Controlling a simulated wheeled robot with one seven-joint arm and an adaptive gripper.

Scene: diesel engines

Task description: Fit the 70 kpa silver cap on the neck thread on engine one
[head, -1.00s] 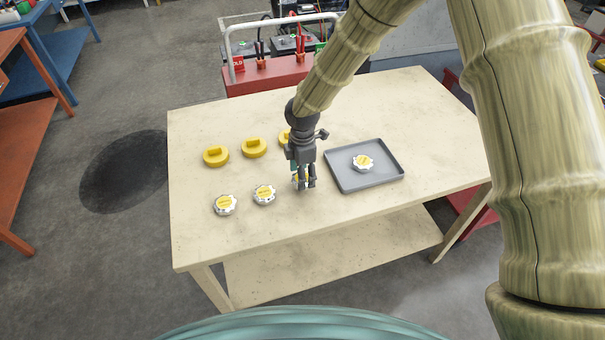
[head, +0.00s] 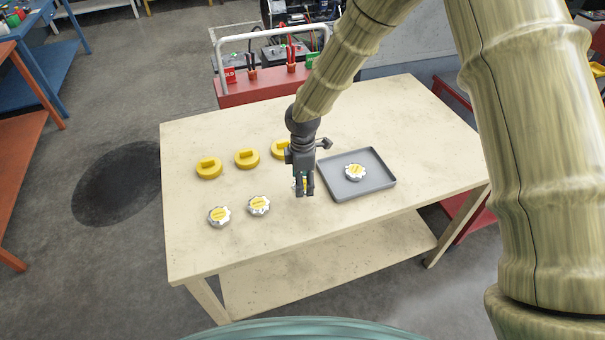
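Silver caps with yellow labels sit on the pale worktable (head: 320,235): one at the front left (head: 219,216), one to its right (head: 259,205). Another silver cap (head: 355,172) lies in the grey tray. My gripper (head: 304,191) points down at the table just left of the tray. Its fingers stand at another silver cap (head: 296,187), which they mostly hide; whether they are shut on it I cannot tell. The label print is too small to read. No engine neck thread is recognisable.
Yellow caps stand in a row behind the silver ones (head: 208,168), (head: 246,158), (head: 281,149). The grey tray (head: 376,186) is right of my gripper. A red cart with a white handle (head: 262,88) stands behind the table. The table's front edge is clear.

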